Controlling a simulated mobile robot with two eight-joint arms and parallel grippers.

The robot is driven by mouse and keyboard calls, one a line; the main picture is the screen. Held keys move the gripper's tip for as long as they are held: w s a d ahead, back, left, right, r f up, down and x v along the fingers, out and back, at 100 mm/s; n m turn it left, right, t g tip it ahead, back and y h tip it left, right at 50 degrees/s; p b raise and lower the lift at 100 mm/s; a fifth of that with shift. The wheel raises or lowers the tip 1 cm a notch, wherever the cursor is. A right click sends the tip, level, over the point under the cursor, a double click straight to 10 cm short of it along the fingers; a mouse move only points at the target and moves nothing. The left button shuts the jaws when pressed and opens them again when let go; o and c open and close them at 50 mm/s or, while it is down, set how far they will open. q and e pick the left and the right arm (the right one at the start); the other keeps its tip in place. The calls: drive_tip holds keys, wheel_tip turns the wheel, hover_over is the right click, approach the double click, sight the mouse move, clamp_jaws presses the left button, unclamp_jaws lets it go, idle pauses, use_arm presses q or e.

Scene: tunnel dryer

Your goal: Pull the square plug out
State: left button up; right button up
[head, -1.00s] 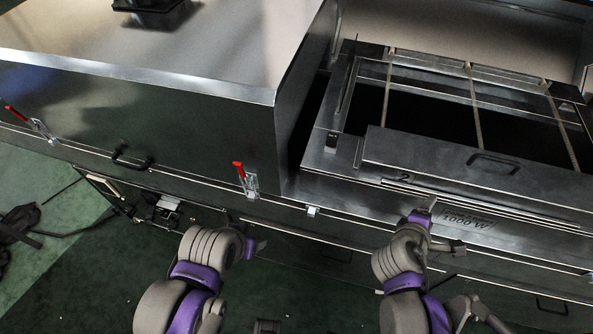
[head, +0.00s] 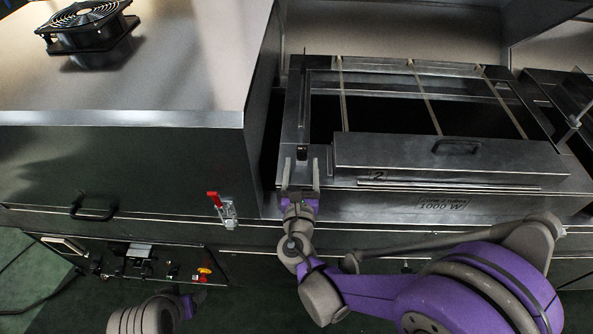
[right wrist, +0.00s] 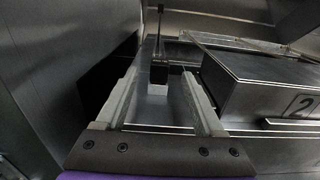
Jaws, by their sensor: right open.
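The square plug (head: 302,153) is a small black block at the left end of the steel frame of the open dryer section. In the right wrist view the black plug (right wrist: 159,74) stands upright with a thin dark stem or lead rising from it, above a pale block. My right gripper (head: 301,173) is open, its fingers pointing at the plug. In the wrist view the open fingers (right wrist: 160,88) lie left and right of it; I cannot tell whether the tips reach past it. My left gripper (head: 197,298) shows only partly at the lower left, its jaws unclear.
A tall steel hood (head: 130,160) stands close left of the plug, with a black fan (head: 88,28) on top. A raised cover with a handle (head: 450,158), marked 2, lies to the right.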

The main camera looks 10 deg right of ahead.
sight(302, 146)
drive_tip(key=p+x, duration=0.1)
drive_tip(key=x, duration=0.7)
drive_tip(key=shift+w+d+f, duration=0.1)
drive_tip(key=shift+w+f, duration=0.05)
drive_tip(key=shift+w, duration=0.2)
clamp_jaws()
